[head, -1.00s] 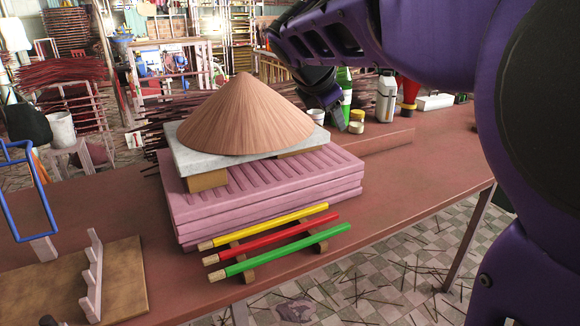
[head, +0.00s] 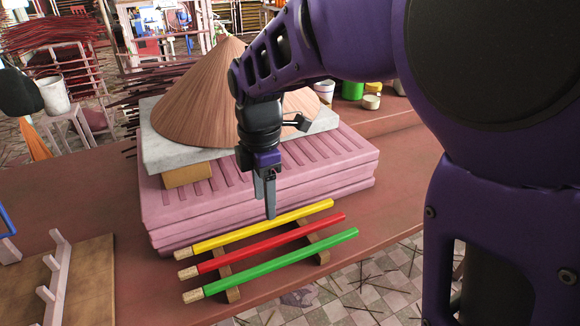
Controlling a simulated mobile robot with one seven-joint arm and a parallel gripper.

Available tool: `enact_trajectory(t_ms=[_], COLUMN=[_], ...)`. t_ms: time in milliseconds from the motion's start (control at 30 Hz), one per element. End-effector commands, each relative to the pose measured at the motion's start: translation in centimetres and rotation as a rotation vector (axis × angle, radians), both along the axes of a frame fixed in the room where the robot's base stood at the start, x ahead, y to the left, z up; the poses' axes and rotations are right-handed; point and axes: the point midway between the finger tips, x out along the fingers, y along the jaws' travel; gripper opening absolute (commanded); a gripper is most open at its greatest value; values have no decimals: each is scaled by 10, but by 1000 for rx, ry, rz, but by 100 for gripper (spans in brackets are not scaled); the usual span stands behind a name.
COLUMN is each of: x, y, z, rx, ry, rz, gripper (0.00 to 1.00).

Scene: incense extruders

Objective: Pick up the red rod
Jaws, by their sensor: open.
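The red rod (head: 266,245) lies in the middle of three parallel rods on the table, its pale tip at the left end. The yellow rod (head: 260,230) lies behind it and the green rod (head: 275,264) in front. The rods rest across two small wooden supports (head: 317,246). My gripper (head: 265,204) points down, open and empty, just behind the middle of the yellow rod in the picture. Its fingers look close together from this side. Its exact height above the rods is hard to tell.
Stacked pink slotted trays (head: 190,215) stand right behind the rods, with a white slab (head: 165,151) and a conical hat (head: 190,105) on top. A wooden board with a pegged rack (head: 55,275) lies at the left. The reddish table (head: 110,195) has bare room at the left.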

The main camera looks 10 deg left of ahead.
Motion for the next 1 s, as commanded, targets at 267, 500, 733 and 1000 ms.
enact_trajectory(t_ms=[267,500,733,1000], x=[0,1,5,6], y=[0,0,0,0], z=[-59,-77,-109,-127], rx=[-3,-1,-5,-1], ry=[1,-2,0,-3], rz=[0,0,-1,-1], gripper=[59,59,59,59])
